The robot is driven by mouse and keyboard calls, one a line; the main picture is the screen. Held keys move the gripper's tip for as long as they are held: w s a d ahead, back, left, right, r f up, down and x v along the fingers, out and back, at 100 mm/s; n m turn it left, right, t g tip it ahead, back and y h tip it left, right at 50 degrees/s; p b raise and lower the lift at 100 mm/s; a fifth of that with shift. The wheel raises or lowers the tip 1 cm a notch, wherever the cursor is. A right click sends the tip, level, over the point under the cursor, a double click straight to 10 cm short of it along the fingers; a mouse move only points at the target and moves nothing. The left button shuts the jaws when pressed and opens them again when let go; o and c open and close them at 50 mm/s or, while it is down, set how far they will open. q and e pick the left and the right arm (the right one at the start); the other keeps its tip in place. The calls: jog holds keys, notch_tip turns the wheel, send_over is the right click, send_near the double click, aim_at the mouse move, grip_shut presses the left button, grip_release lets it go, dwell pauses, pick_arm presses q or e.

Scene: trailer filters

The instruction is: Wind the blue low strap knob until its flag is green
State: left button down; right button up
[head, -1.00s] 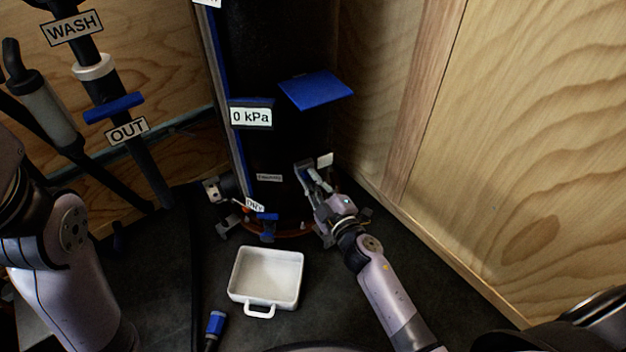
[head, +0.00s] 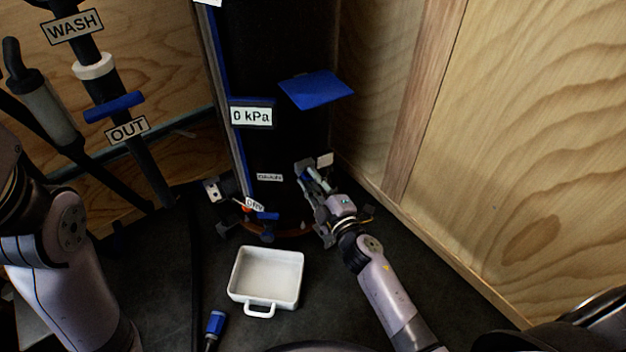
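My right gripper (head: 308,174) is at the lower right side of the black filter housing (head: 290,145), with its fingers up against a small blue part (head: 306,173) that I take for the low strap knob. The fingers hide most of this part, and I cannot tell whether they are closed on it. A small pale tab (head: 325,160) shows just right of the fingertips; it looks white, and no green shows. My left arm is at the left edge; its gripper is out of the picture.
A white tray (head: 237,289) stands on the dark floor before the housing. A blue-ended hose (head: 215,323) lies left of it. A blue plate (head: 316,90) juts out above my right gripper. The wooden wall (head: 500,150) is close on the right.

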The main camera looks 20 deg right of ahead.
jog(key=shift+o, duration=1.1)
jog(key=s+d, duration=0.2)
jog(key=s, duration=0.9)
jog(key=shift+s, duration=0.4)
